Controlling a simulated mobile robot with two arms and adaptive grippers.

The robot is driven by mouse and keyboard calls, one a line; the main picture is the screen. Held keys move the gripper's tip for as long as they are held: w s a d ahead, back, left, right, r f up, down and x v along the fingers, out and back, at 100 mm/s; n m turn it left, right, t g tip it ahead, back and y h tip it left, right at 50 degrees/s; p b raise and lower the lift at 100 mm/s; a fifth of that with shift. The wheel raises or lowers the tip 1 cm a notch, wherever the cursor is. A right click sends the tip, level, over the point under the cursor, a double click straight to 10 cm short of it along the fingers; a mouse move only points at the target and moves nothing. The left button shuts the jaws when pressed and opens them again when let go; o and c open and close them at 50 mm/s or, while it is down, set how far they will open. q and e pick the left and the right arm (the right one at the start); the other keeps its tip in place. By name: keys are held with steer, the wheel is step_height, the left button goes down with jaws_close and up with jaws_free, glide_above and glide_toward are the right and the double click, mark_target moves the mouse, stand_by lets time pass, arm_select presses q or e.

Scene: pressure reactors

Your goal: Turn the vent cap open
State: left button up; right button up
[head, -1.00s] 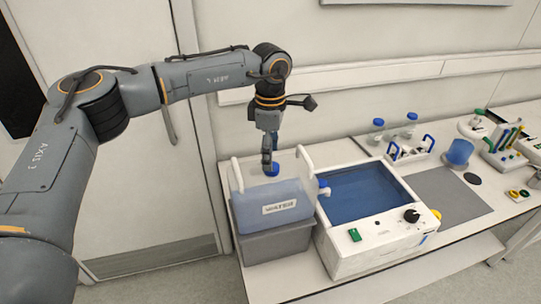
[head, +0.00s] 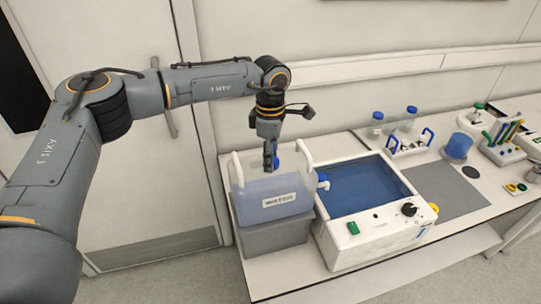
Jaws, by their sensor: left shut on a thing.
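A translucent blue water container (head: 290,199) with two white upright handles and a label stands on a grey box. Its blue vent cap (head: 277,161) is on top, between the handles, partly hidden by my gripper. My left gripper (head: 269,167) points down from above and is shut on the vent cap. The fingers cover the near left side of the cap, so its turn angle cannot be told. My right gripper is not in view.
The grey box (head: 275,236) under the container stands beside a white water bath (head: 350,243) with blue water and a knob. A blue-ended spout (head: 323,181) sticks out towards the bath. Bottles, a rack and a blue cup (head: 458,146) stand farther right. A grey mat (head: 445,193) is bare.

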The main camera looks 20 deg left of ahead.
arm_select(q)
steer(key=n+b, duration=0.3)
steer(key=shift+f, duration=0.25)
steer(key=n+b, duration=0.2)
steer(key=n, duration=0.1)
steer(key=shift+b, duration=0.3)
steer(key=n+b, duration=0.2)
steer(key=n, duration=0.1)
steer(key=shift+d+r+n, duration=0.1)
steer(key=shift+n, duration=0.3)
steer(key=n+b, duration=0.3)
steer(key=n, duration=0.3)
steer(key=shift+s, duration=0.1)
steer(key=n+b, duration=0.1)
steer(key=n, duration=0.2)
steer(key=shift+r+n+b, duration=0.1)
steer(key=shift+n+b, duration=0.3)
steer(key=shift+d+n+b, duration=0.1)
steer(key=shift+n+b, duration=0.3)
steer(key=shift+n, duration=0.8)
steer(key=shift+r, duration=0.1)
